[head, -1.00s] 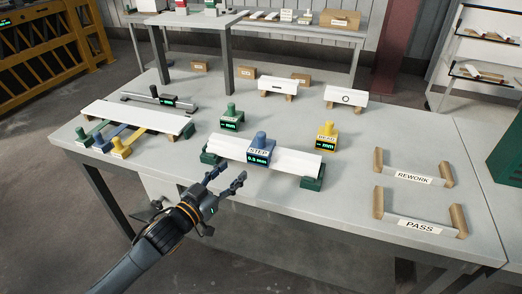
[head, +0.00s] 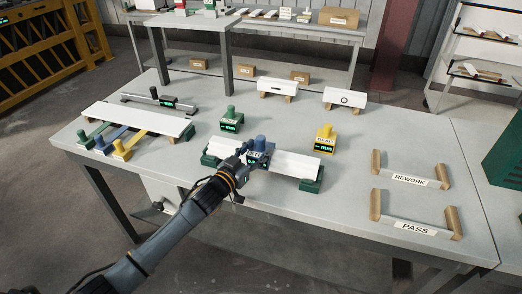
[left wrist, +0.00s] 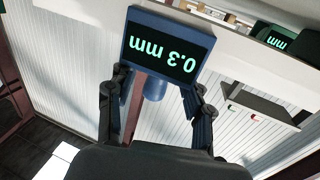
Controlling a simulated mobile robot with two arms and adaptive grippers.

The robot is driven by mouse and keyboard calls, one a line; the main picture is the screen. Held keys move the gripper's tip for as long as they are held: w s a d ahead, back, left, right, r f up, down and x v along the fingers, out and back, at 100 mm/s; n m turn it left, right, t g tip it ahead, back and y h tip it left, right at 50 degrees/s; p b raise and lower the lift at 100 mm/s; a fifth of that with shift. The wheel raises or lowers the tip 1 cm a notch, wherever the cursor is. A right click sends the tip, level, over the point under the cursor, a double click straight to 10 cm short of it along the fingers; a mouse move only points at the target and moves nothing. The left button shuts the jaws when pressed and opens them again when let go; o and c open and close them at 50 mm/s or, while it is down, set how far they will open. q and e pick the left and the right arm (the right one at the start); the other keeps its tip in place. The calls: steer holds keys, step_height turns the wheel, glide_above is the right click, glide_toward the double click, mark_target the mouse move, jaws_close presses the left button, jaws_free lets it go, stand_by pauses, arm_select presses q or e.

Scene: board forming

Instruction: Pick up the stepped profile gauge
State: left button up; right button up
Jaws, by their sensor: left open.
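The stepped profile gauge (head: 261,143) is blue with a round knob and sits on a white board (head: 292,164) that rests on green supports. Its lit display reads 0.3 mm in the left wrist view (left wrist: 168,52), upside down there. My left gripper (head: 246,155) is at the near left side of the gauge, partly covering it and its label in the head view. In the left wrist view my left gripper (left wrist: 157,88) is open, with its fingers on either side of the blue knob. Contact cannot be told. My right gripper is not in view.
A green gauge (head: 231,120) and a yellow READ gauge (head: 325,138) stand behind the board. A long white panel (head: 135,119) lies at left with several coloured gauges before it. REWORK (head: 410,180) and PASS (head: 416,228) racks stand at right.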

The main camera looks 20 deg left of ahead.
arm_select(q)
steer(key=shift+c, duration=0.5)
jaws_close()
steer(key=shift+r, duration=0.1)
steer(key=shift+w+r, duration=0.1)
steer(key=shift+r, duration=0.5)
steer(key=s+a+r+b, duration=0.2)
steer(key=s+a+r, duration=0.2)
steer(key=s+r, duration=0.7)
steer(key=s, duration=0.2)
steer(key=shift+s+r+b, duration=0.3)
steer(key=shift+r+b, duration=0.05)
